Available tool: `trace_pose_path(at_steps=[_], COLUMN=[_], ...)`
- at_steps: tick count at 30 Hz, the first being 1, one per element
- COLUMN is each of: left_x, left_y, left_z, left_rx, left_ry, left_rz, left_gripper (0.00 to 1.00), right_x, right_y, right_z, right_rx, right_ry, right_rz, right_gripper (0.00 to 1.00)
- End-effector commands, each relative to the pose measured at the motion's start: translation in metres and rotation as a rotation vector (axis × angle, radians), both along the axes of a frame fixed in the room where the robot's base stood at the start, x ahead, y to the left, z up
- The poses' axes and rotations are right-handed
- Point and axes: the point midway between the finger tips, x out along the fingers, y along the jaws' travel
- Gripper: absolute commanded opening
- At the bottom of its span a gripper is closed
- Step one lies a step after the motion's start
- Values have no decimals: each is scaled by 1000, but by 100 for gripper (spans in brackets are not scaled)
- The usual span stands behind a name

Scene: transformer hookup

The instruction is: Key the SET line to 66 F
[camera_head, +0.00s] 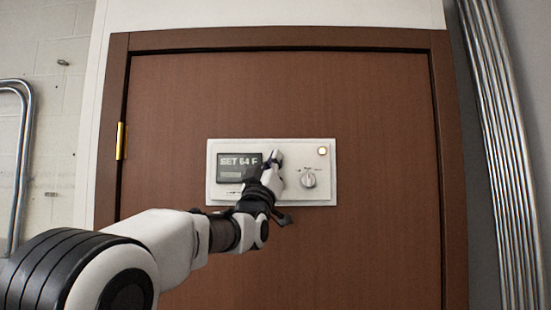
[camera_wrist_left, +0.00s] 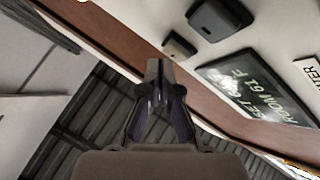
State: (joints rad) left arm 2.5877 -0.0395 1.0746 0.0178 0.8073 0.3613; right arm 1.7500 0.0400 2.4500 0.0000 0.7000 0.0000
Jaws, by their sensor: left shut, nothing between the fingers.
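A white control panel (camera_head: 222,197) is on the brown door. Its dark display (camera_head: 240,161) reads SET 64 F in the head view. In the left wrist view the display (camera_wrist_left: 262,92) is slanted, with a ROOM 61 F line; its SET digits are partly unclear. My left gripper (camera_head: 277,158) is shut and empty, in front of the panel just right of the display. In the left wrist view its fingertips (camera_wrist_left: 155,68) are close to a small button (camera_wrist_left: 180,46); I cannot tell whether they touch. A larger dark button (camera_wrist_left: 220,17) is beyond it. My right gripper is out of view.
A dial (camera_head: 308,179) and a small round light (camera_head: 322,151) are on the panel's right side. Metal pipes (camera_head: 505,150) run along the right wall, and a bent pipe (camera_head: 22,160) is at left. The door (camera_head: 380,130) around the panel is bare.

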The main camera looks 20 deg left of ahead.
Motion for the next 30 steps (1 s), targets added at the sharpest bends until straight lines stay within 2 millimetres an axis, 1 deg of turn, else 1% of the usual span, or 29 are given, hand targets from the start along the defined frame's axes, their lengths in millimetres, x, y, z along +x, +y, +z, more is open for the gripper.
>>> trace_pose_path(at_steps=[30], left_x=[9], left_y=[3], left_z=[0], left_rx=[0], left_ry=[0], left_rz=[0], left_gripper=[0], right_x=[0], right_y=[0], right_z=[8], right_rx=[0], right_ry=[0], right_rz=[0], right_gripper=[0])
